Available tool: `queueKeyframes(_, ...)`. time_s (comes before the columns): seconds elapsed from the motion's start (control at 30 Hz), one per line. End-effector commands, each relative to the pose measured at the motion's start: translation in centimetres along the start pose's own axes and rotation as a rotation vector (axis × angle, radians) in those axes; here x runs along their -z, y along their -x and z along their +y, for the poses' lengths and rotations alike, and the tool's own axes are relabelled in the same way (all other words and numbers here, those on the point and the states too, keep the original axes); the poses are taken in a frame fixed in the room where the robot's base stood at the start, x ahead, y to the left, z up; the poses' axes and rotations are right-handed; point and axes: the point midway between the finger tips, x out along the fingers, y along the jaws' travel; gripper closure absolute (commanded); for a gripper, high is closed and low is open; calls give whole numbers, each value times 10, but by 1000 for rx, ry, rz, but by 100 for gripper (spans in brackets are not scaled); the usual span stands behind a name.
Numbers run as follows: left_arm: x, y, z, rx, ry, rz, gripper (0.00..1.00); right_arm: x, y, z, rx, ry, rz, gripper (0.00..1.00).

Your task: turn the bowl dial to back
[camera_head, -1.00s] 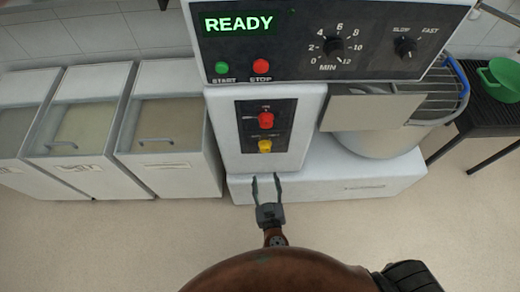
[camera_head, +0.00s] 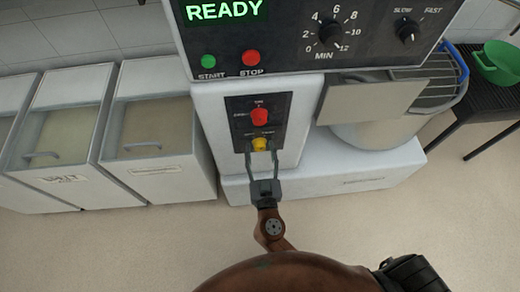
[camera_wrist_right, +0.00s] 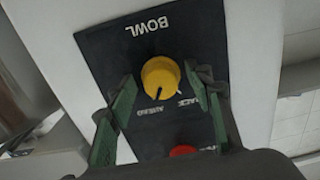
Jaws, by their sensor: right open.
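The bowl dial is a yellow knob (camera_head: 260,144) low on the dark panel of the mixer's column. In the right wrist view the yellow knob (camera_wrist_right: 161,74) sits below the upside-down word BOWL. Its white mark points down toward the small AHEAD and BACK lettering; I cannot tell which word it meets exactly. My right gripper (camera_head: 261,152) is open, its two fingers reaching up to either side of the knob. In the right wrist view the right gripper's fingers (camera_wrist_right: 158,84) stand left and right of the knob, with gaps visible. My left gripper is out of view.
A red knob (camera_head: 259,117) sits just above the yellow one. The upper panel (camera_head: 290,60) overhangs with START, STOP, minute and speed controls. A steel bowl (camera_head: 375,133) stands to the right, and lidded bins (camera_head: 160,180) stand to the left.

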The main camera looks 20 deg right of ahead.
Motion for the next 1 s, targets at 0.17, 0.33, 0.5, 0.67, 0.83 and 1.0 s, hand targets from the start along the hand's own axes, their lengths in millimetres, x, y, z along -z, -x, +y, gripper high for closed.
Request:
queueKeyframes(0.17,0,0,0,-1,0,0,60,0,0,0,0,0,0,53)
queueKeyframes(0.33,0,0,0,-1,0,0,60,0,0,0,1,0,0,62)
queueKeyframes(0.5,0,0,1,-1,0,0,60,0,0,0,1,0,0,73)
queueKeyframes(0.67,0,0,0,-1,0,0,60,0,0,0,1,-1,0,84)
queueKeyframes(0.83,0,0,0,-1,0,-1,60,0,0,0,1,-1,0,94)
queueKeyframes(1.0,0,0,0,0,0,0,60,1,-1,0,0,11,1,94)
